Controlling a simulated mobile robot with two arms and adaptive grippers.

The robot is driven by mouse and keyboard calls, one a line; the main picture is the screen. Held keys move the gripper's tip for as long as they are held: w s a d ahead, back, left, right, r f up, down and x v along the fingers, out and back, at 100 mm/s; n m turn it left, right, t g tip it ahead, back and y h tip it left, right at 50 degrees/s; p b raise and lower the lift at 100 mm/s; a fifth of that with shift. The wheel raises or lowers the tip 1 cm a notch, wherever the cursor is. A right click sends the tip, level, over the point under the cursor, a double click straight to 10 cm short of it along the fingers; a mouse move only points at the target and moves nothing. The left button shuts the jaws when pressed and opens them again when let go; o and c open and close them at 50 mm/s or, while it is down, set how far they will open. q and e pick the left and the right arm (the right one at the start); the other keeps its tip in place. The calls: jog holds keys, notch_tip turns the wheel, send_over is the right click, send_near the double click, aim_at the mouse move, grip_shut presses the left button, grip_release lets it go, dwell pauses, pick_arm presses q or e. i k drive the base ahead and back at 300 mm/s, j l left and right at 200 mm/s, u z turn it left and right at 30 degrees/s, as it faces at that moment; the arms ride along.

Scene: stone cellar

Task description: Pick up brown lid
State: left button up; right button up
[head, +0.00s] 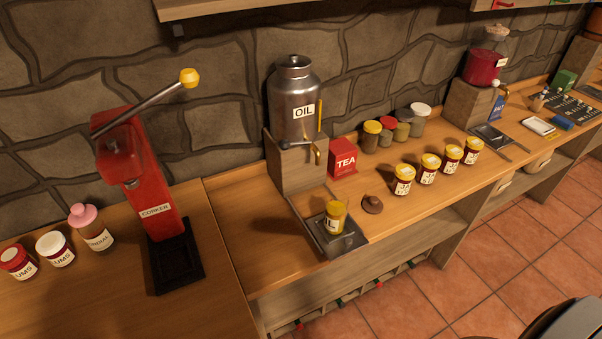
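A small brown lid (373,204) with a knob on top lies on the wooden counter (245,240). Nothing covers the lid. Neither of my grippers shows in the head view.
The yellow-topped jar stands on a dark tray (338,241) below the OIL canister (294,100). A red corker (140,180) stands on the left. Several jars (388,131) stand near the wall. The counter's front edge is just before the lid.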

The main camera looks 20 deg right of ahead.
aim_at(372, 205)
jog(key=l+z, duration=0.1)
jog(key=z, duration=1.15)
